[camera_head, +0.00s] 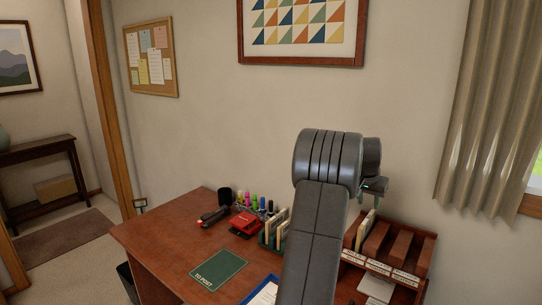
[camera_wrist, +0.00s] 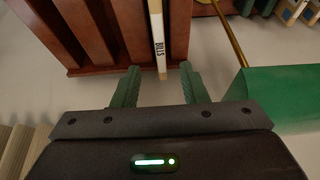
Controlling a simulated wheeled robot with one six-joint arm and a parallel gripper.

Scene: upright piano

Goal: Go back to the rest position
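My gripper (camera_wrist: 160,87) is open in the wrist view, its two green fingers apart with nothing between them. A cream envelope marked BILLS (camera_wrist: 157,35) stands upright in a slot of the wooden sorter (camera_wrist: 88,35), just beyond the fingertips. In the head view the wooden sorter (camera_head: 427,254) is on the right of the desk, with the cream envelope (camera_head: 366,228) in its left slot. My arm rises in front of the desk; my gripper (camera_head: 376,186) is mostly hidden behind it, above the sorter.
A blue-edged paper (camera_head: 263,293) lies near the front. A curtain (camera_head: 490,110) hangs at right.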

